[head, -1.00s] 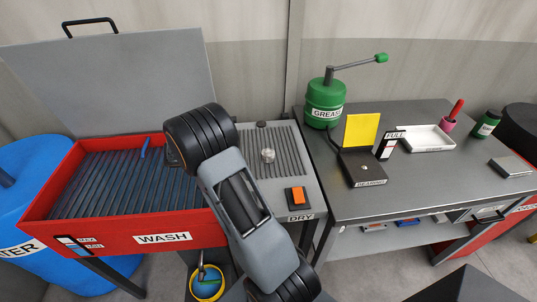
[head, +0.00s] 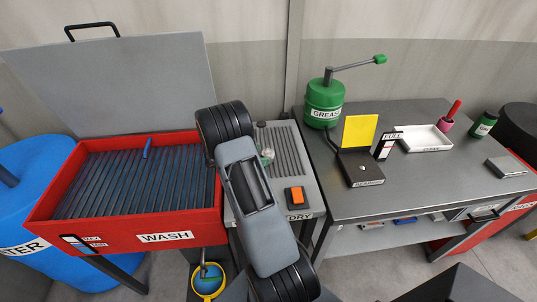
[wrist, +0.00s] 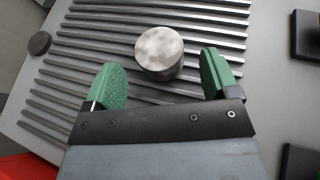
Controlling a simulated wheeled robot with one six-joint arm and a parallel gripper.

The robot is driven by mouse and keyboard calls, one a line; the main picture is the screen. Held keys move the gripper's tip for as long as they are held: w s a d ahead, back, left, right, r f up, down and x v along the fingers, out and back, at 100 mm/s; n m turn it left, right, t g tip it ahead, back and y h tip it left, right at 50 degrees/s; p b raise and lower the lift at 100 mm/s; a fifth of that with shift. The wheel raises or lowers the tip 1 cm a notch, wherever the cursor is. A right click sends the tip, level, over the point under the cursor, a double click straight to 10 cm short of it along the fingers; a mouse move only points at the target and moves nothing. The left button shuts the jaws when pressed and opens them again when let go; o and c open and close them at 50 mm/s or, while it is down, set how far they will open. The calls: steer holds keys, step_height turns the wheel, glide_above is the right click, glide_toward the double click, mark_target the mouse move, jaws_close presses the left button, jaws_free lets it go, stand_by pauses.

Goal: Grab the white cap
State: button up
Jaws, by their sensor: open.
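The white cap (wrist: 159,52) is a short round piece with a pale, mottled top. It stands on the ribbed grey drying rack (wrist: 205,28) in the wrist view. My gripper (wrist: 164,80) is open, with its two green fingers apart. The cap lies just beyond the gap between the fingertips, and nothing is held.
A dark round knob (wrist: 40,43) sits at the rack's far left in the wrist view. An orange switch (head: 294,195) is at the rack's front. The red wash tub (head: 130,235) is left, and the metal bench (head: 420,180) with a grease pot (head: 323,103) is right.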

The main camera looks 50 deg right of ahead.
steer(key=shift+x, duration=0.95)
steer(key=shift+c, duration=0.4)
steer(key=c, duration=0.9)
